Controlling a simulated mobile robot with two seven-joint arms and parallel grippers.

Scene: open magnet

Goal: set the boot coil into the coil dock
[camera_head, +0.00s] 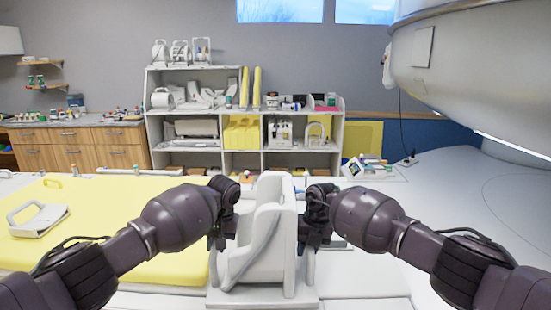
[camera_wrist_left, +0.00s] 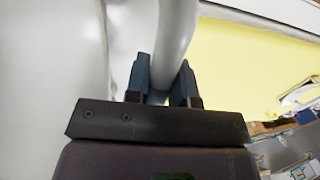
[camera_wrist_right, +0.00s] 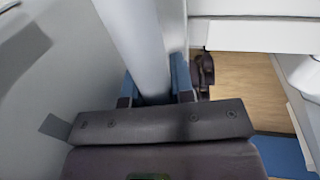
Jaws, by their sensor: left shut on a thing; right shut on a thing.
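The boot coil (camera_head: 268,225) is a tall white boot-shaped shell, upright in the middle of the head view, with side bars and a flat base. My left gripper (camera_head: 230,222) is at its left side, shut on a side bar, and the bar (camera_wrist_left: 174,40) passes between the blue fingers in the left wrist view. My right gripper (camera_head: 312,222) is at its right side, shut on the other bar (camera_wrist_right: 133,40), seen between the fingers in the right wrist view. I cannot pick out the coil dock; the coil and my arms hide the surface behind.
A yellow mat (camera_head: 110,220) covers the left, with a white handled coil (camera_head: 38,220) on it. White shelves (camera_head: 255,160) with coils and boxes stand behind. The large white magnet housing (camera_head: 470,70) overhangs the right. The white surface (camera_head: 440,205) at right is mostly clear.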

